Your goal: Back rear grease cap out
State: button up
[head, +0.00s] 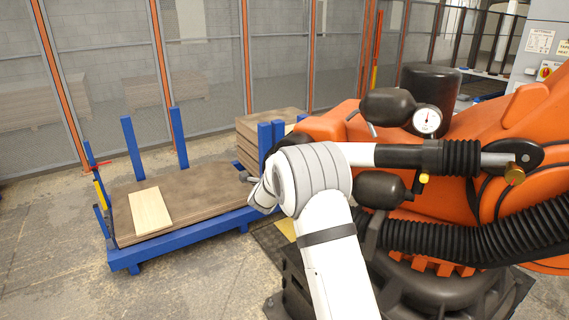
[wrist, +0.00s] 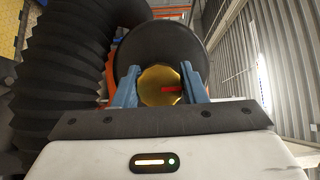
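In the wrist view a round brass grease cap (wrist: 153,78) with a red mark on its face sits at the middle of a black round housing (wrist: 158,42). The blue fingers of my gripper (wrist: 160,92) lie on its left and right sides and appear to touch its rim, so the gripper looks shut on it. In the head view my white arm reaches in front of the orange robot (head: 520,110); my fingers and this cap cannot be made out there. Another brass cap (head: 514,175) shows at the orange robot's right-hand joint.
A black ribbed hose (wrist: 62,75) runs close on the left in the wrist view. A pressure gauge (head: 427,121) and black ribbed conduit (head: 450,240) are near my arm. A blue cart (head: 175,240) with boards stands left, with open floor before it. Mesh fencing (head: 205,60) is behind.

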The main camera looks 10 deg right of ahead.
jog(key=shift+o, duration=1.4)
jog(key=shift+a, duration=0.2)
jog(key=shift+o, duration=0.8)
jog(key=shift+d, duration=0.1)
jog(key=b+v, duration=0.2)
jog(key=v, duration=0.5)
jog(key=shift+s+a, duration=0.2)
jog(key=shift+s, duration=0.15)
